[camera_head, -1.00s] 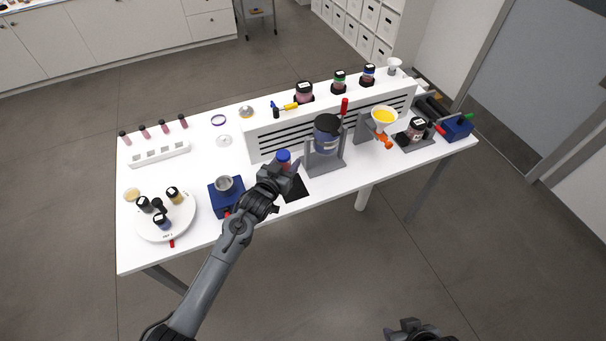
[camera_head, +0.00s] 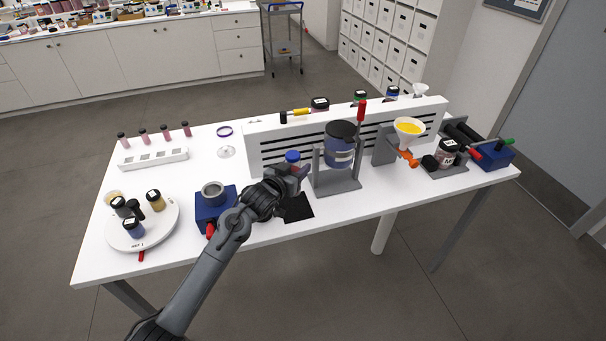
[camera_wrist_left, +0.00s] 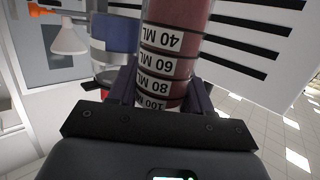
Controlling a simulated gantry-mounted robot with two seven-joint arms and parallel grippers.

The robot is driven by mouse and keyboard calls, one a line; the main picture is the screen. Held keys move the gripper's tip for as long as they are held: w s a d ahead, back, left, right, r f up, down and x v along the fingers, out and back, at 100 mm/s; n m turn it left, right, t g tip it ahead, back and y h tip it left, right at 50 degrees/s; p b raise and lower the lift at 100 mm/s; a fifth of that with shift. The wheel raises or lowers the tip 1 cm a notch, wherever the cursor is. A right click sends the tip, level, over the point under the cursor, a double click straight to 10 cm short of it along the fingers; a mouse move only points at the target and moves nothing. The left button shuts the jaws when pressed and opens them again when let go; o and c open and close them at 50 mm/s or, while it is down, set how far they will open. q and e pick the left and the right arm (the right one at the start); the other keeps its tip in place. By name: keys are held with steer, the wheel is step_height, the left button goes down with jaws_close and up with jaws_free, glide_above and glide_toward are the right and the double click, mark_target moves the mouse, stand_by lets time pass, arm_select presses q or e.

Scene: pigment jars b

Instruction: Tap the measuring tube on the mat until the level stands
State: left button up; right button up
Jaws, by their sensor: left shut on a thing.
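The measuring tube (camera_wrist_left: 170,50) fills the middle of the left wrist view, with white graduation bands and dark red contents; its lettering is upside down there. In the head view its blue cap (camera_head: 292,157) shows above my left gripper (camera_head: 292,174), which is shut on the tube. The black mat (camera_head: 298,208) lies on the table just below and in front of the gripper. The gripper hides most of the tube in the head view, so I cannot tell whether its foot touches anything. My right gripper is out of view.
A grey stand with a blue jar (camera_head: 340,147) is close right of the tube. A white slotted rack (camera_head: 270,146) stands behind. A blue device with a metal cup (camera_head: 213,194) is to the left, beyond it a round white turntable (camera_head: 165,233). The table's front edge is near the mat.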

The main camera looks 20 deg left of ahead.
arm_select(q)
steer(key=shift+w, duration=0.1)
stand_by(0.5)
steer(key=shift+f, duration=0.25)
steer(key=shift+d+f+b, duration=0.1)
steer(key=shift+f+b, duration=1.2)
steer(key=shift+f, duration=1.45)
steer(key=o, duration=0.9)
steer(key=shift+c, duration=0.2)
